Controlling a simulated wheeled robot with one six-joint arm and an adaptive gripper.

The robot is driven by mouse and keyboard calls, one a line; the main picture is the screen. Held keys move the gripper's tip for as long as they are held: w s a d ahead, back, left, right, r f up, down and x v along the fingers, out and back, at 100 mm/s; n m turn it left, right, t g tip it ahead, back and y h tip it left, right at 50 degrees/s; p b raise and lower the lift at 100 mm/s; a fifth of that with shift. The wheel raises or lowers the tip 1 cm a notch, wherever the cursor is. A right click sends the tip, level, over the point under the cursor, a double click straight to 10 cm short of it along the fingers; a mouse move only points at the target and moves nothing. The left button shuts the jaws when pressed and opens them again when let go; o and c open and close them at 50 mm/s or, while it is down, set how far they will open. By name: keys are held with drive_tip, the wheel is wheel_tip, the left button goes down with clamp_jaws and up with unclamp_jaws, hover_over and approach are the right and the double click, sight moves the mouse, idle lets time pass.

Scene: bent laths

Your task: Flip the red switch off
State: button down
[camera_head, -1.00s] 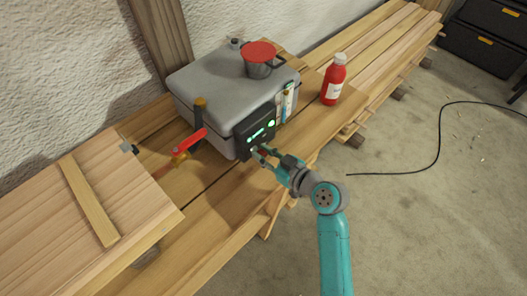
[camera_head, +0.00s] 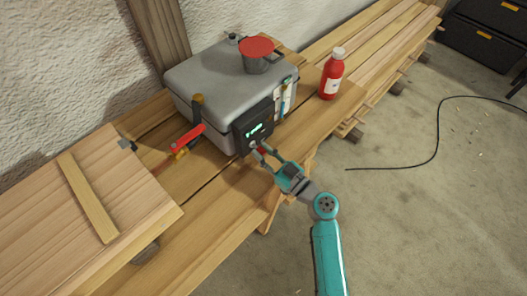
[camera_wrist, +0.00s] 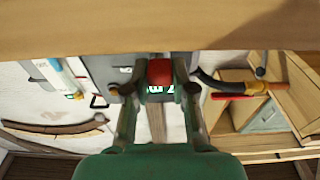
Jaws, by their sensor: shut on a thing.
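A grey lidded box (camera_head: 215,85) stands on the wooden bench with a dark control panel (camera_head: 240,133) on its front. The panel has a lit green readout. The red switch (camera_wrist: 160,70) shows in the wrist view between my two fingers, by the panel's edge; in the head view only a small bit of red shows at my fingertips. My gripper (camera_head: 259,152) is at the panel's lower right and shut on the switch; it also shows in the wrist view (camera_wrist: 154,90). The switch's exact position is hard to tell.
A red-handled valve (camera_head: 188,137) sits left of the panel. A wooden board (camera_head: 90,200) lies at left. A black cable (camera_head: 436,140) lies on the floor.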

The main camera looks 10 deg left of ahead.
drive_tip(key=c, duration=1)
unclamp_jaws()
drive_tip(key=shift+o, duration=0.2)
drive_tip(key=v, duration=1.2)
